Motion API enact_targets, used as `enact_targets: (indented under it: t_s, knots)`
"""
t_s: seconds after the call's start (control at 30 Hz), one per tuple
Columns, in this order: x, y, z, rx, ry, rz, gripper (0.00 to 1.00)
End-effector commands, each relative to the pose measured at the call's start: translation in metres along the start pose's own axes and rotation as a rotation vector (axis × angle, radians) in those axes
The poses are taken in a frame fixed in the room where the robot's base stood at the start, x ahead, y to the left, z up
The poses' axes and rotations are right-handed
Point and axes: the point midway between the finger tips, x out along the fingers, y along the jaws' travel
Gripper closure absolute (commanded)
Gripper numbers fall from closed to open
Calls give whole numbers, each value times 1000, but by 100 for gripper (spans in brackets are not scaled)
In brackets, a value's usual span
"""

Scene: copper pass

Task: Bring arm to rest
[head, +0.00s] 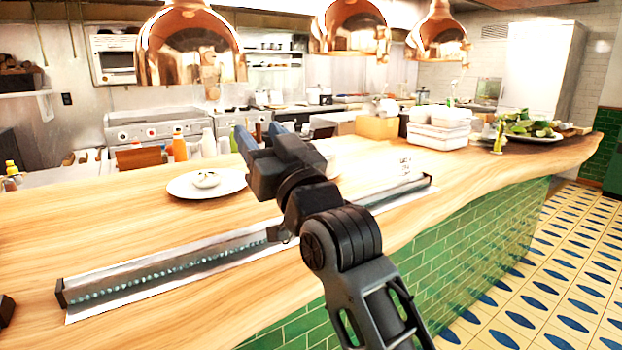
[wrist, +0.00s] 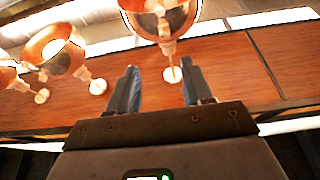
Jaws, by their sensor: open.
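My gripper (head: 258,140) is raised above the wooden counter (head: 400,240) in the head view, with its blue fingertips pointing up and away from me. In the wrist view my gripper (wrist: 157,88) shows two blue fingers spread apart, with nothing between them but background. My dark arm crosses the right middle of the head view and hides part of the counter behind it. The wrist view looks up at copper lamps (wrist: 160,15) and a wooden ceiling panel (wrist: 225,65).
A plate (head: 207,184) with a small white item lies left of my gripper. A long metal rail (head: 170,270) runs along the counter. Copper lamps (head: 190,45) hang above. White containers (head: 438,127) and a plate of greens (head: 535,132) stand at the right. The front left counter is mostly clear.

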Motion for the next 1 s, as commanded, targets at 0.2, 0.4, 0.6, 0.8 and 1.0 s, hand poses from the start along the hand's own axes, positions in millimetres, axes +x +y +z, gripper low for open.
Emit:
enact_targets:
  t_s: [0.2,0.4,0.6,0.8,1.0]
  knots:
    - [-22,6,20,15,-16,26,50]
    - [-53,13,45,33,-38,61,50]
    - [-104,22,81,57,-75,117,50]
    - [-190,30,124,82,-135,209,50]
    - [-281,32,152,90,-200,300,50]
